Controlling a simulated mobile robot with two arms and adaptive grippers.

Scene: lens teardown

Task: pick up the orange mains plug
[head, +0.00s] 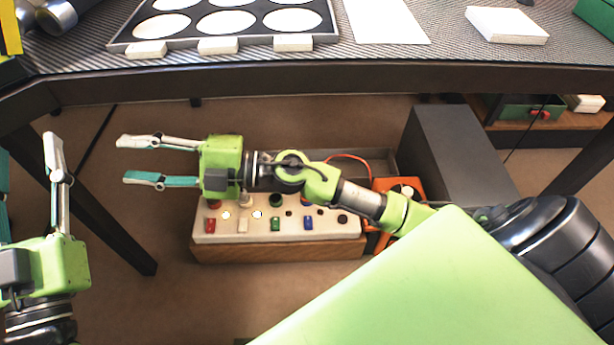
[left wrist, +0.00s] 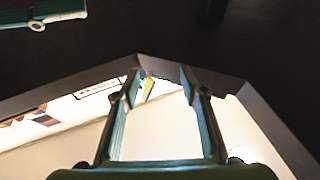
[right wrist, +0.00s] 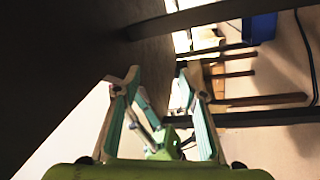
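I cannot pick out a mains plug for certain. In the head view an orange body (head: 411,186) lies low, right of the control board, partly covered by my right arm; a thin red-orange cable (head: 352,160) shows beside it. My right gripper (head: 123,160) is open and empty, pointing left above the board's left end, well away from the orange body. Its spread fingers also show in the right wrist view (right wrist: 152,82). My left gripper (head: 30,150) is at the left edge, pointing away from me. The left wrist view (left wrist: 161,75) shows it open and empty.
A white board (head: 213,238) with several coloured switches and knobs sits on a wooden base below the table (head: 300,78). A dark grey box (head: 455,150) stands right of it. A table leg (head: 110,220) slants down at left.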

